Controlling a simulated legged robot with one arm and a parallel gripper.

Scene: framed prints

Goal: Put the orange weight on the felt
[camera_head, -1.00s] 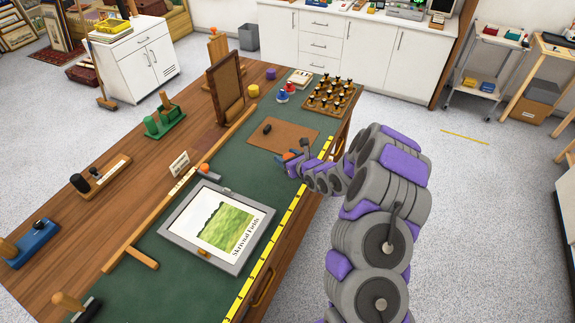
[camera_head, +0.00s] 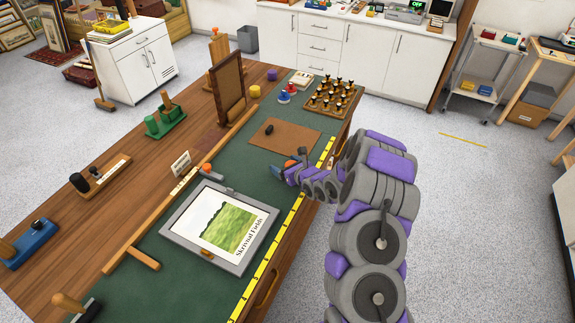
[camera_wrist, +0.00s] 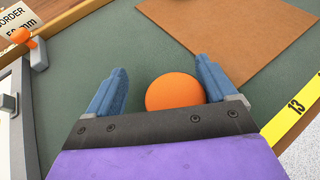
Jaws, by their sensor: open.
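The orange weight (camera_wrist: 174,92) looks like a round ball in the wrist view. It lies between the two blue fingers of my gripper (camera_wrist: 165,85), nearer the right finger, with a clear gap on the left. My gripper is open; its palm hides the near edge of the ball. In the head view the weight (camera_head: 290,163) shows small beside my gripper (camera_head: 280,170), over the green tabletop. The brown felt-like sheet (camera_head: 300,138) lies just beyond my gripper, and also shows in the wrist view (camera_wrist: 235,35).
A framed print (camera_head: 190,238) lies left of my gripper, with an orange-knobbed piece (camera_head: 205,168) at its far corner. A yellow measuring strip (camera_head: 268,250) runs along the table's right edge. A board of dark pieces (camera_head: 333,97) stands beyond the sheet.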

